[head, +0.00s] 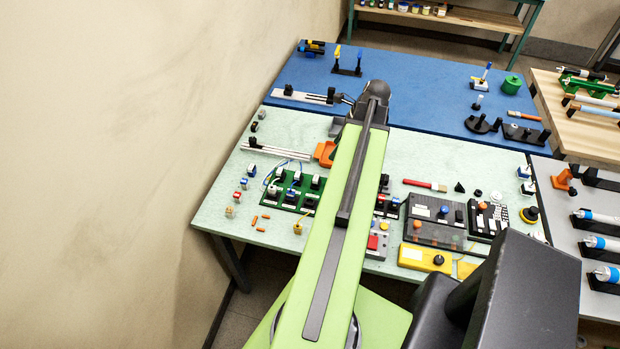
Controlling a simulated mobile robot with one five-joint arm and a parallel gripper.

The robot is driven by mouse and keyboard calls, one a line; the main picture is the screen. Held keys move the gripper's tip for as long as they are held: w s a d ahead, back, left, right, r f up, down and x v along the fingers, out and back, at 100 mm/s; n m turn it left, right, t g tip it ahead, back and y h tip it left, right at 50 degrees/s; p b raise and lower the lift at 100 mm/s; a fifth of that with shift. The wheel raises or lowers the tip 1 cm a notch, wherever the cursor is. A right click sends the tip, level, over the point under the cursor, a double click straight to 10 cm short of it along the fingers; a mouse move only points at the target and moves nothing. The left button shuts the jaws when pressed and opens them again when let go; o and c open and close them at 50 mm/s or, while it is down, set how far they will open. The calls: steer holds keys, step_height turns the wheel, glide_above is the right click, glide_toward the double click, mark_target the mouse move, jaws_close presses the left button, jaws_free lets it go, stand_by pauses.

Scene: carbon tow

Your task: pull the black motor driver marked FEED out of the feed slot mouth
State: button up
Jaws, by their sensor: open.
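A green board (307,204) lies on the pale green table, with several small dark modules on it and white labels along its edge. My arm crosses in front of the board and hides its middle. Dark modules (393,204) also show just right of the arm. The labels are too small to read, so I cannot tell which module is marked FEED or pick out the feed slot mouth. My arm reaches up the picture to its dark far joint, over the edge between the green and blue surfaces.
A blue mat (430,98) lies behind, with a rail unit (302,96) at its left. An orange holder (325,153) is close left of my arm. A dark control box (433,233), a yellow box (425,258) and a red brush (425,185) are to the right. The wall borders the left.

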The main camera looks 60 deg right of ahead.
steer(key=b, duration=1.1)
glide_above(317, 178)
steer(key=s+d, duration=0.1)
steer(key=s, duration=0.1)
step_height(317, 178, down, 11)
steer(key=b+x, duration=0.1)
steer(key=x, duration=0.1)
steer(key=b+x, duration=0.1)
steer(key=b, duration=0.1)
steer(key=b+x, duration=0.2)
steer(key=shift+s+f, duration=0.15)
steer(key=shift+f, duration=0.3)
steer(key=shift+a+f+b, duration=0.1)
steer(key=shift+f+b, duration=0.05)
steer(key=shift+b, duration=0.25)
jaws_close()
